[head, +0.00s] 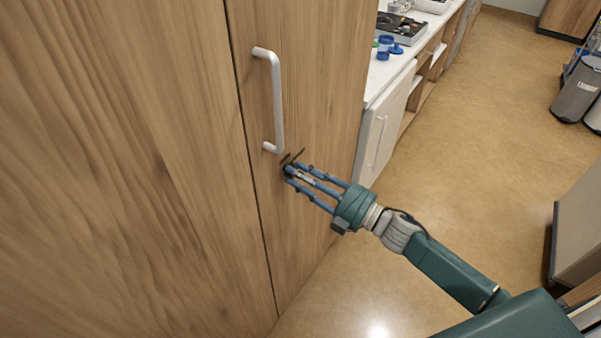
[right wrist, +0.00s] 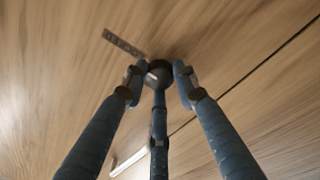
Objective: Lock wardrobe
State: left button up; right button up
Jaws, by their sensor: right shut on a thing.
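The wardrobe (head: 130,170) has light wood doors, and the right door (head: 320,80) carries a white bar handle (head: 277,100). Both doors look closed, with a thin dark seam between them. My right gripper (head: 290,171) is at the right door just below the handle, its fingertips closed around a small dark round knob (right wrist: 158,73) on the door face. The fingers partly hide the knob. A small dark marked plate (right wrist: 122,43) is on the door beside the knob in the right wrist view. My left gripper is not in view.
A white counter (head: 405,62) with blue-lidded containers (head: 386,46) and a dark tray (head: 402,27) stands right of the wardrobe, above a small white cabinet (head: 381,135). Grey bins (head: 577,90) stand at the far right. The floor (head: 470,140) between is clear.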

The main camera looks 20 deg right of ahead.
jog(key=shift+s+a+f, duration=0.1)
jog(key=shift+a, duration=0.1)
dwell(0.3)
jog(key=o, duration=0.9)
jog(key=shift+o, duration=1.2)
jog(key=r+v, duration=0.1)
jog(key=v, duration=1.1)
jog(key=shift+f, duration=0.4)
